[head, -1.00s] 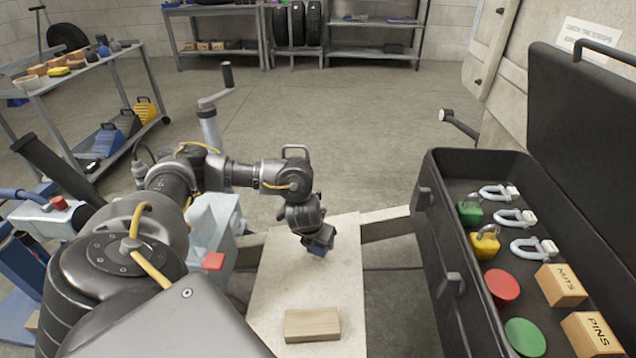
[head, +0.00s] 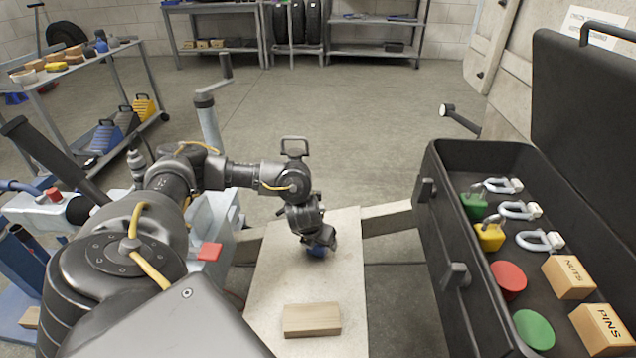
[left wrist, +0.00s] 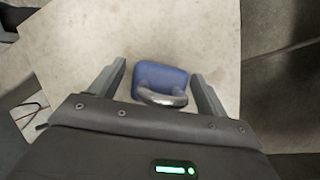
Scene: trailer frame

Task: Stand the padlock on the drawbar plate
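The blue padlock (head: 316,250) is at the pale drawbar plate (head: 345,270), below my left gripper (head: 322,246). In the left wrist view the padlock (left wrist: 162,78) shows its blue body and its silver shackle, which points toward the gripper's palm. My left gripper's fingers (left wrist: 160,72) are on either side of the body, with a visible gap at each side, so the gripper is open around it. The padlock appears to rest on the plate. The gripper hides part of it in the head view. My right gripper is not in view.
A wooden block (head: 312,320) lies on the plate's near end. An open black case (head: 450,230) on the right holds a green padlock (head: 474,205), a yellow padlock (head: 490,236), shackles, discs and wooden blocks. A crank post (head: 208,120) stands behind my left arm.

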